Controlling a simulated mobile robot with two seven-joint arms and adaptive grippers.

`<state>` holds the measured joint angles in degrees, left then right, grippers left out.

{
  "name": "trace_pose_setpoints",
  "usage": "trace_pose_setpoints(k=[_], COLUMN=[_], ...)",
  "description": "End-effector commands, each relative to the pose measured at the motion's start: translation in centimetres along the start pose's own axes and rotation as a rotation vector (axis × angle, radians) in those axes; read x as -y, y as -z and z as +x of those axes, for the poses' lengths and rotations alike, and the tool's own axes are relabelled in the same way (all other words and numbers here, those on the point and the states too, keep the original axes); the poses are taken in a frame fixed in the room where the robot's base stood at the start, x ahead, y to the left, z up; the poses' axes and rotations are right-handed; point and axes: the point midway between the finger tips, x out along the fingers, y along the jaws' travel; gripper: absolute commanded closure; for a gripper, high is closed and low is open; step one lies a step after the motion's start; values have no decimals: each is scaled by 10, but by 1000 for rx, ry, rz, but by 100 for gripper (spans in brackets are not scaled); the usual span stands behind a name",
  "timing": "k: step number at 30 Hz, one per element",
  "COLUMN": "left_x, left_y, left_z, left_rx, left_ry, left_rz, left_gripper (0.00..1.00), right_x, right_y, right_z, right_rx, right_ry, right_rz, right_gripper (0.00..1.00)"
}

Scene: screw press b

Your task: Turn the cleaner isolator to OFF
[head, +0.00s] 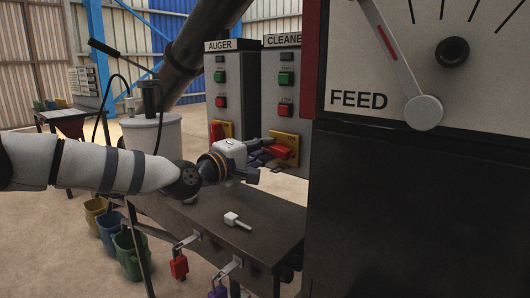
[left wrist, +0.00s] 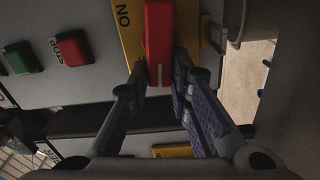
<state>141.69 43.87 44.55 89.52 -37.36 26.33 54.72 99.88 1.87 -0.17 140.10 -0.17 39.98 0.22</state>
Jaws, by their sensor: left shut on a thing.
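The cleaner isolator is a red handle (head: 279,151) on a yellow plate (head: 291,141), low on the grey CLEANER panel (head: 289,92). The handle lies roughly sideways on the panel. In the left wrist view, the red handle (left wrist: 159,30) runs up the picture between my fingertips, with a pale line near its lower end. Letters reading ON, turned round, show on the yellow plate (left wrist: 130,38) beside it. My left gripper (head: 262,151) is shut on the handle; its fingers (left wrist: 162,75) stand on both sides of it. My right gripper is not in view.
The AUGER panel (head: 220,90) with its own isolator (head: 217,131) stands to the left. A dark bench (head: 265,215) with a small white tagged piece (head: 236,219) lies below my gripper. Red (head: 179,265) and purple padlocks hang at its front. The dark FEED cabinet (head: 400,200) blocks the right.

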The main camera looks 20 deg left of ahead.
Motion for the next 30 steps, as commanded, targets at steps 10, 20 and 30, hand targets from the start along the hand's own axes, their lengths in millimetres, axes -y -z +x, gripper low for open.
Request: trace_pose_setpoints(k=[10, 20, 30], left_x=[6, 5, 5], left_y=[-2, -3, -2], left_z=[0, 0, 0], left_rx=[4, 5, 4], left_ry=[6, 4, 4], left_rz=[-125, -148, -148], left_gripper=[100, 100, 62], right_x=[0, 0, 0], right_y=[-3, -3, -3], right_z=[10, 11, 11], right_rx=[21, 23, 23], right_ry=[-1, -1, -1], right_rz=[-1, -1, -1], right_gripper=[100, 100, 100])
